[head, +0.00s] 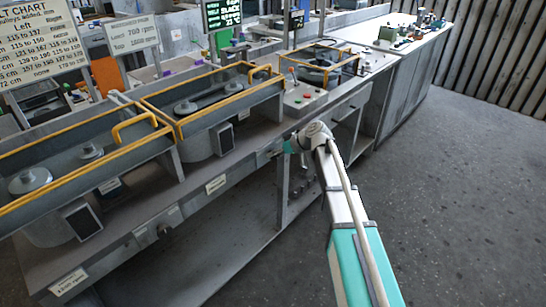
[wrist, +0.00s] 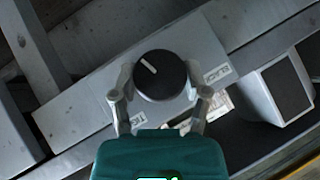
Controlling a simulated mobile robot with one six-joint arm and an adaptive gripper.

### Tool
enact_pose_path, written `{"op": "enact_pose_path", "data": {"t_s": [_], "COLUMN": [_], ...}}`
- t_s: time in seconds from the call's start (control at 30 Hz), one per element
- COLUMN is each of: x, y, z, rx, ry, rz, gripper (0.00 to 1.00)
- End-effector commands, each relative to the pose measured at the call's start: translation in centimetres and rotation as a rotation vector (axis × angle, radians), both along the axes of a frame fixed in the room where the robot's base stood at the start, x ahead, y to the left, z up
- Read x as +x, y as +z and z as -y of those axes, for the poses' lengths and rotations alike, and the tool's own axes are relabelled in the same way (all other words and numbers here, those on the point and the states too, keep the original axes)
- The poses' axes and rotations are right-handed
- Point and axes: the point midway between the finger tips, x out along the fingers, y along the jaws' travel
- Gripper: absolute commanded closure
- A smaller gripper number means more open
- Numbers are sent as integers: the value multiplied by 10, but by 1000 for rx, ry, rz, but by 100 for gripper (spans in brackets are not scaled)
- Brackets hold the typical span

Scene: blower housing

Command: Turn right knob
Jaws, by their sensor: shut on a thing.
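The right knob (wrist: 160,75) is a round black dial with a white pointer mark, on a grey panel in the wrist view. The mark points to the upper left of the picture. My gripper (wrist: 159,92) has one finger on each side of the knob and is shut on it. In the head view my gripper (head: 287,147) reaches the front face of the bench at the right, and the right knob is hidden there. Another knob (head: 164,229) shows on the bench front at the lower left.
Yellow-railed housings (head: 215,113) with pulleys stand on the bench. A control box (head: 303,97) with coloured buttons sits right of them. Small labels (head: 215,184) are on the bench front. Open floor (head: 450,200) lies to the right.

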Motion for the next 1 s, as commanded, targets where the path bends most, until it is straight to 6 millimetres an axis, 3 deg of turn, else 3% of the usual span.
{"op": "enact_pose_path", "data": {"t_s": [0.3,0.8,0.83,1.0], "x": [0,-1,-1,0], "y": [-3,-2,-2,-1], "z": [5,5,5,4], "rx": [84,102,102,104], "ry": [-1,-1,-1,-2], "rz": [-124,-145,-145,-144], "gripper": [87,88,36,5]}}
